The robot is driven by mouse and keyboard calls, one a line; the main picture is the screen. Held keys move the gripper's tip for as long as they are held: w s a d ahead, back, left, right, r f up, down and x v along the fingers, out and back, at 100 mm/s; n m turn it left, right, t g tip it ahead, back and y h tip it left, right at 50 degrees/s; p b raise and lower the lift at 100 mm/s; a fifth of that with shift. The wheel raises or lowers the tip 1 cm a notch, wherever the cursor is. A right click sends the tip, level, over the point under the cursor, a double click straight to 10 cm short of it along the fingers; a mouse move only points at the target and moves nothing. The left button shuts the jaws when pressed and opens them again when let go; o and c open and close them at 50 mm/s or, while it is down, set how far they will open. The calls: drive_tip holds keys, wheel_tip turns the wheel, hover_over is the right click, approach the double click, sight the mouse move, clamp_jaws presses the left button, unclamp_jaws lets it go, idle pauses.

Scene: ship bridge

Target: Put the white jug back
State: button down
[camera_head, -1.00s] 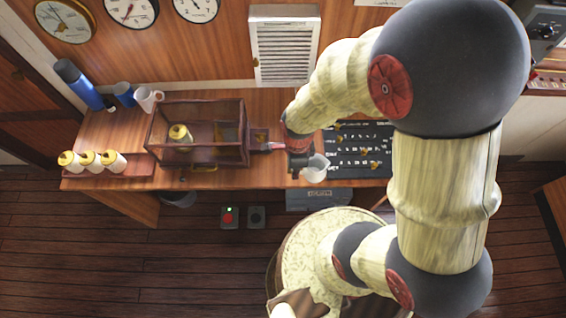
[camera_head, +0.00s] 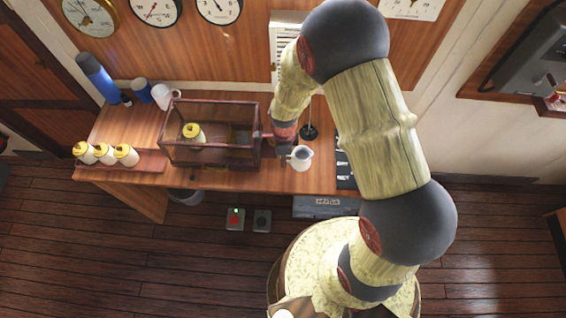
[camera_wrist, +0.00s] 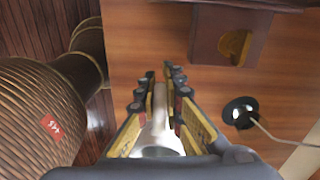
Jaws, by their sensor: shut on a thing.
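The white jug (camera_head: 301,158) is at the right of the wooden case, near the desk's front edge, with its dark opening facing up. My gripper (camera_head: 284,152) is at its left side. In the wrist view my gripper (camera_wrist: 164,75) is shut on the jug, and a narrow white part of the jug (camera_wrist: 158,138) shows between the fingers. The fingers hide some of it. I cannot tell whether the jug's base touches the desk.
The wooden case (camera_head: 185,158) holds a yellow-topped container (camera_head: 194,136). A reddish-brown block with a yellow piece (camera_wrist: 235,45) lies ahead of the fingers. A black round stand (camera_head: 310,132) is behind the jug. A rack of yellow-lidded containers (camera_head: 104,153) and a white mug (camera_head: 163,97) are left.

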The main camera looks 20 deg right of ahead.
drive_tip(key=shift+w+f, duration=0.25)
drive_tip(key=shift+f, duration=1.45)
drive_tip(key=shift+f, duration=0.2)
drive_tip(key=c, duration=1.9)
unclamp_jaws()
